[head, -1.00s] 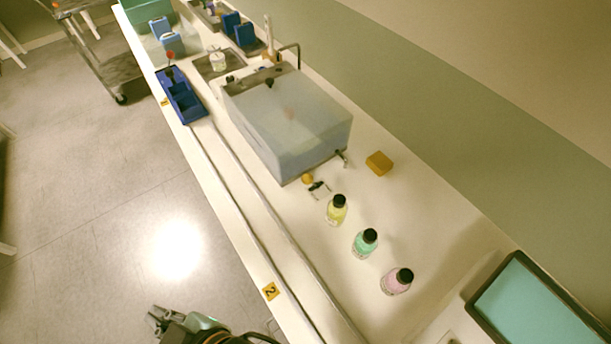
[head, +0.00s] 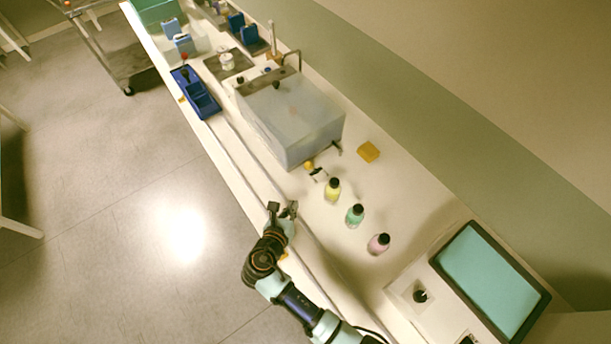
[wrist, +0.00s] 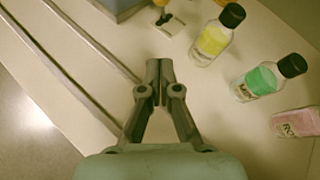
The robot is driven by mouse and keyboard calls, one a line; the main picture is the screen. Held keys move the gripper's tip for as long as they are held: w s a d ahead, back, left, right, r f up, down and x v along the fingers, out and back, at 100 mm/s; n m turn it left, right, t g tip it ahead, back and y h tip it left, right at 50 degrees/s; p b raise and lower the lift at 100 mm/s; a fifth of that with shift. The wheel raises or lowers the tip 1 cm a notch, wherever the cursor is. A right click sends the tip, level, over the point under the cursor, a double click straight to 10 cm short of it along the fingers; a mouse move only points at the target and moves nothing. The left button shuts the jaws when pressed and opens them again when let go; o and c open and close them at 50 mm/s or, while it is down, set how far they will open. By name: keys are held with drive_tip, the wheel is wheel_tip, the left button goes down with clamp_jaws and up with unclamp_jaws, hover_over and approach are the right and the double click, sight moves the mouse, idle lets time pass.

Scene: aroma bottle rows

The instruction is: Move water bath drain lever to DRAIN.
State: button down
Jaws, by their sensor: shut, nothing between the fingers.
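The water bath (head: 300,140) is a translucent grey tank on the bench; its corner also shows at the top of the wrist view (wrist: 122,8). At its near end are a yellow knob (head: 309,166) and a small fitting with a black part (head: 316,174), which also shows in the wrist view (wrist: 167,19). A small spout-like fitting (head: 337,149) is at the right corner. I cannot tell which is the drain lever or read its setting. My gripper (head: 283,208) is over the bench's front part, short of these fittings and apart from them. Its fingers (wrist: 158,72) are shut and empty.
A yellow block (head: 368,152) lies behind. A rail (head: 250,152) runs along the bench front. A screen device (head: 490,280) stands at the right.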

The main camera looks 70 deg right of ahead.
sight(310, 168)
drive_tip(key=shift+s+d+n, duration=0.25)
drive_tip(key=shift+n, duration=0.15)
drive_tip(key=shift+f, duration=0.1)
drive_tip(key=b+x, duration=0.3)
drive_tip(key=x, duration=0.6)
drive_tip(key=shift+s+f, duration=0.1)
drive_tip(key=shift+f, duration=0.05)
drive_tip(key=d, duration=0.2)
drive_tip(key=w+d+r+b, duration=0.1)
drive_tip(key=shift+d, duration=0.75)
drive_tip(key=shift+r, duration=0.1)
drive_tip(key=shift+r, duration=0.15)
